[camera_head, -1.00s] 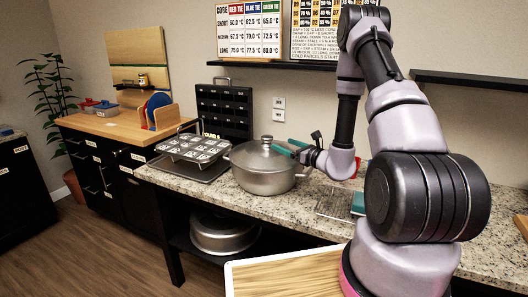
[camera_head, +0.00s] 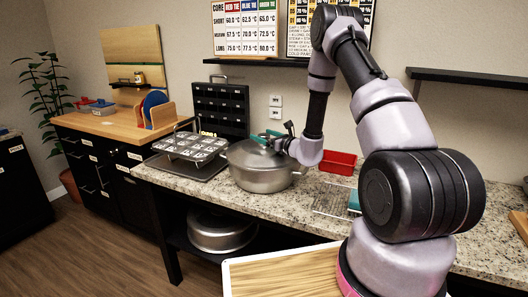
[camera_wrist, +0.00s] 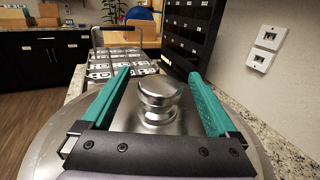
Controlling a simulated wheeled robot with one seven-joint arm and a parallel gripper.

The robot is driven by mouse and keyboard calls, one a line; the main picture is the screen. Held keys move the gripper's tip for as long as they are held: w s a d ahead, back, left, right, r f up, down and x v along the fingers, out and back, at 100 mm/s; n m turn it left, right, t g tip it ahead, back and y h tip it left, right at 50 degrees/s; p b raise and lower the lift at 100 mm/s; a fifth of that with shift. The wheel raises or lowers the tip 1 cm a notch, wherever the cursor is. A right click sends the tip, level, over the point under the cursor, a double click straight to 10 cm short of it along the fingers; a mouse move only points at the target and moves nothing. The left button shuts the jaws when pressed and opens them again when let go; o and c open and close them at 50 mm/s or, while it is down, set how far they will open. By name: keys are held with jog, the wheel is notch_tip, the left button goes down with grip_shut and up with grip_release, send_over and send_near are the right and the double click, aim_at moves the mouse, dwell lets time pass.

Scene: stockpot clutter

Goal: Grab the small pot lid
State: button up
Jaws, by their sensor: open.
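A silver pot (camera_head: 262,178) stands on the granite counter with its metal lid (camera_head: 243,152) on top. In the wrist view the lid (camera_wrist: 250,160) fills the lower part, and its round knob (camera_wrist: 159,98) stands between the two teal fingers. My gripper (camera_head: 264,138) is at the lid's knob, its fingers open on either side (camera_wrist: 160,90). Both fingers show a gap to the knob in the wrist view. The knob is mostly hidden behind my gripper in the head view.
A muffin tin (camera_head: 192,147) on a dark tray is left of the pot, with a black rack (camera_head: 221,107) behind. A red bin (camera_head: 338,162) stands to the right. Another round metal pot (camera_head: 222,232) is on the shelf below.

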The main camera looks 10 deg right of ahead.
grip_shut()
jog(key=shift+r, duration=0.1)
